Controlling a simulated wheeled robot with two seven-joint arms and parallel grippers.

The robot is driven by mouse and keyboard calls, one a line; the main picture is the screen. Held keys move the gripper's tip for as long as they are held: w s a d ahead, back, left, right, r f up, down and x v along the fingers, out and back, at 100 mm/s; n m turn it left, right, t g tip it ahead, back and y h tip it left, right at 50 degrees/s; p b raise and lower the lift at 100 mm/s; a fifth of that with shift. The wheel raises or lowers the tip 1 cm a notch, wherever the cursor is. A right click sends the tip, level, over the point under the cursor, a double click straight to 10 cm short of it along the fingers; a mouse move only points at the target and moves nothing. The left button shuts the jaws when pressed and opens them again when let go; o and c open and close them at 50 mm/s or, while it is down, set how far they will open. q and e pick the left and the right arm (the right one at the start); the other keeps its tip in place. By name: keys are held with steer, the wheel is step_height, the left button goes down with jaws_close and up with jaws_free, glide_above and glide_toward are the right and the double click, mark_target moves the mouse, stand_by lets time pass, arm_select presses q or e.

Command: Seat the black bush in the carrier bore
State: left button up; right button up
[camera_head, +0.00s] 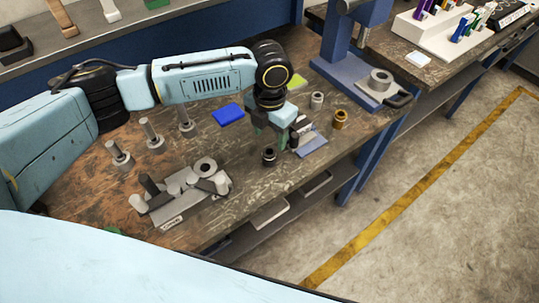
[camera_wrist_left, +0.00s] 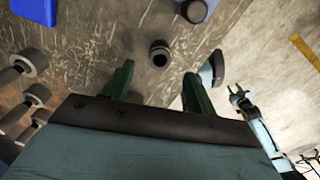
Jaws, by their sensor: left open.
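The small black bush (camera_head: 269,156) stands upright on the wooden bench, near its front edge. In the left wrist view the bush (camera_wrist_left: 159,54) shows its hole, centred ahead of the fingers. My left gripper (camera_head: 275,137) is open and empty, just behind and above the bush; in its wrist view the two green fingers (camera_wrist_left: 157,85) are apart, with the bush beyond their tips. A grey fixture (camera_head: 168,214) at the front left holds a grey ring with a bore (camera_head: 205,166); I cannot tell if this is the carrier. My right gripper (camera_wrist_left: 237,92) appears small in the wrist view.
A grey bush (camera_head: 317,98) and a brass bush (camera_head: 340,119) stand right of my gripper, near a blue-grey pad (camera_head: 314,146). Several posts (camera_head: 152,136) stand left.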

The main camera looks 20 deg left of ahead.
mark_target(269, 151)
arm_select(q)
steer(key=shift+s+f, duration=0.15)
steer(key=shift+f, duration=1.2)
steer(key=shift+s+f, duration=0.1)
steer(key=shift+f, duration=1.25)
steer(key=shift+c, duration=0.5)
steer(key=c, duration=1.1)
